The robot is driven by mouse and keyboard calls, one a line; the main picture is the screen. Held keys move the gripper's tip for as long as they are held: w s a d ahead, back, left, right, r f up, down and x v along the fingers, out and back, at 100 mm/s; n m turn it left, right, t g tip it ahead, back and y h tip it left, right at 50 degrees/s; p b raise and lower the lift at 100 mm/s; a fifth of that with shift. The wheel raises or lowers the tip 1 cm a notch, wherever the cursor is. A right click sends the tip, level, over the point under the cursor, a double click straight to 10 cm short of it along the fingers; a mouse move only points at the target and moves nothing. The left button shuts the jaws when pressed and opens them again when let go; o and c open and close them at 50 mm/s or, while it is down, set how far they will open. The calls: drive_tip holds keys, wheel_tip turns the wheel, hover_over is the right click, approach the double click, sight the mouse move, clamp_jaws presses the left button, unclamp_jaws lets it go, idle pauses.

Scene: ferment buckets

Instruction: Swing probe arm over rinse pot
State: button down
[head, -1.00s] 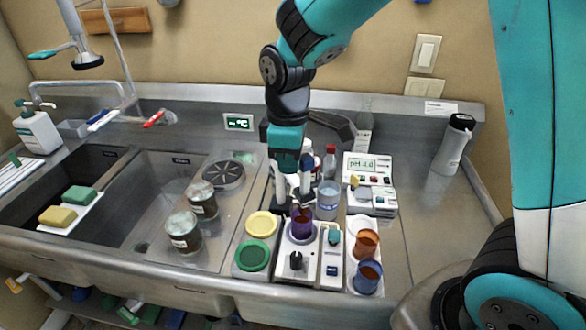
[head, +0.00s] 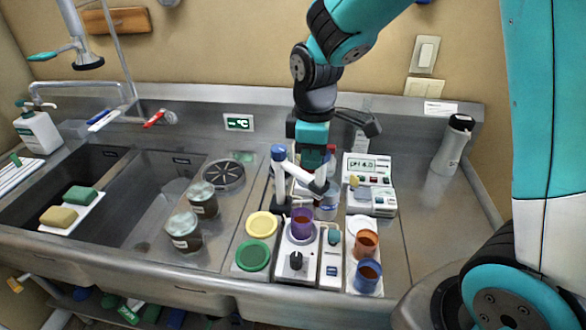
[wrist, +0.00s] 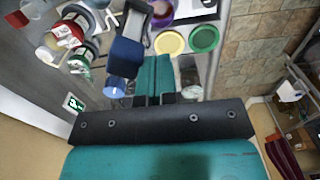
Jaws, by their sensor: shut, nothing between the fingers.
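The probe arm (head: 303,177) is a pale bar with a blue-capped post at its left and a dark end at its right. In the head view its right end is over or just in front of the clear rinse pot (head: 327,208); I cannot tell which. The purple cup (head: 302,222) stands on the white stirrer in front, and also shows in the wrist view (wrist: 163,12). My gripper (head: 314,170) is behind the probe arm, partly hidden by it. In the wrist view its fingers (wrist: 153,99) are together and empty, close to a dark blue part (wrist: 125,57). Contact is unclear.
Yellow (head: 261,224) and green (head: 253,256) lids lie at left. Bottles crowd behind the pot. Two jars (head: 184,232) stand left, by the sink.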

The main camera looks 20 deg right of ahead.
drive_tip(key=shift+d, duration=0.7)
drive_tip(key=shift+w+d, duration=0.1)
drive_tip(key=shift+d, duration=0.05)
drive_tip(key=shift+w+d+p, duration=0.2)
drive_tip(key=shift+w+d, duration=0.05)
drive_tip(key=shift+d, duration=0.45)
drive_tip(key=shift+w+d+p, duration=0.15)
drive_tip(key=shift+w+d, duration=0.1)
drive_tip(key=shift+d, duration=0.45)
